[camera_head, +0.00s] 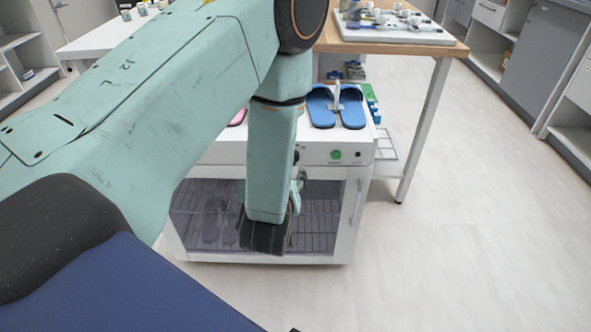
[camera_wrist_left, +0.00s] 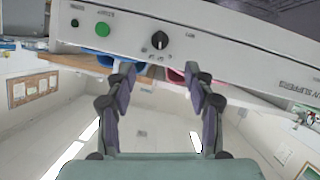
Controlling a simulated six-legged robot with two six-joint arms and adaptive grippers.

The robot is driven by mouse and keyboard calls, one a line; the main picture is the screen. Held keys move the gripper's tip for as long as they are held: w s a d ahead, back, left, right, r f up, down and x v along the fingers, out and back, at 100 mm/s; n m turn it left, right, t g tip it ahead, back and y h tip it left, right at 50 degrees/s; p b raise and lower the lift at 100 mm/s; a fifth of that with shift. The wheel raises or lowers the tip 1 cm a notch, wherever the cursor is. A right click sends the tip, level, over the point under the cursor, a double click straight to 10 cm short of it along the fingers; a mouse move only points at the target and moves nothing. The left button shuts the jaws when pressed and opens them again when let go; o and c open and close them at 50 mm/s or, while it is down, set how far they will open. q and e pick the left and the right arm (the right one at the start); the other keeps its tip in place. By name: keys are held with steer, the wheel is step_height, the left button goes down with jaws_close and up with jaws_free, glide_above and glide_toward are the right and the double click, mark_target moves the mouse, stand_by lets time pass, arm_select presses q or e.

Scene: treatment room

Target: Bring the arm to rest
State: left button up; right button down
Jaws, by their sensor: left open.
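My left arm (camera_head: 120,110) comes in from the left across the head view, bends down and ends in front of a white cabinet. Its gripper is mostly hidden behind the wrist link in that view. In the left wrist view my left gripper (camera_wrist_left: 160,82) is open, its two dark fingers apart with nothing between them. Beyond the fingers is the cabinet's control panel (camera_wrist_left: 200,50) with a green button (camera_wrist_left: 102,29) and a black dial (camera_wrist_left: 159,40). My right gripper is in neither view.
The white cabinet (camera_head: 350,228) has a glass door with dark slippers on a rack inside. Blue slippers (camera_head: 322,106) and a partly hidden pink one (camera_head: 238,117) are on top. A wooden table (camera_head: 455,50) bears a tray (camera_head: 425,36). Floor (camera_head: 470,230) on the right is clear.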

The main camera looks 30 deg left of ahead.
arm_select(q)
steer(key=shift+f, duration=0.1)
steer(key=s+d+f+m+g+h+p, duration=0.1)
steer(key=s+d+f+m+g+h, duration=0.4)
steer(key=s+f, duration=0.5)
steer(key=s+d+m+g+p, duration=0.1)
steer(key=s+g+p, duration=0.1)
steer(key=s, duration=0.8)
steer(key=s+d+f+m+g+p, duration=0.1)
steer(key=s+g, duration=0.4)
steer(key=s, duration=0.5)
steer(key=shift+s+d+m+h+p, duration=0.3)
steer(key=shift+d+m+h+p, duration=0.15)
steer(key=shift+d, duration=0.35)
